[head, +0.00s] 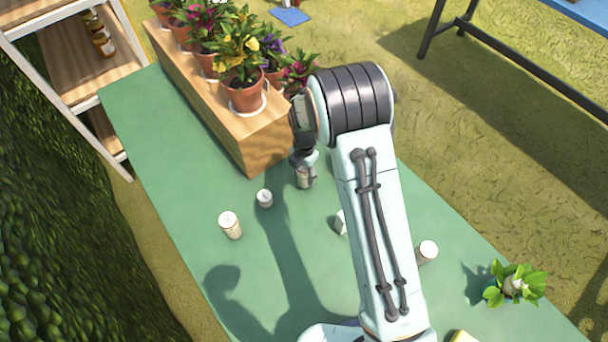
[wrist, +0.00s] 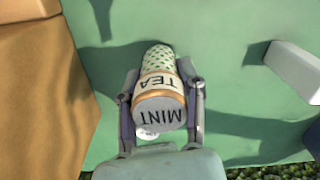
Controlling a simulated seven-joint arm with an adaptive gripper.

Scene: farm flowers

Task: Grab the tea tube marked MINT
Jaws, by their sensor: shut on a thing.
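The tea tube marked MINT (wrist: 158,90) shows in the wrist view, with MINT on its grey end cap and TEA on its side band. Its body has a pale pattern with green dots. My gripper (wrist: 161,95) has one finger on each side of the tube and is shut on it. In the head view my gripper (head: 304,165) is at the green table near the wooden box, with the tube (head: 306,179) partly hidden by it. I cannot tell whether the tube touches the table.
A wooden box (head: 215,105) with several potted flowers stands close behind my gripper. On the green table (head: 180,180) are a pale tube (head: 230,225), a small white cup-like item (head: 264,198), another tube (head: 427,252) and a leafy plant (head: 514,284). A white block (wrist: 296,70) lies to the right.

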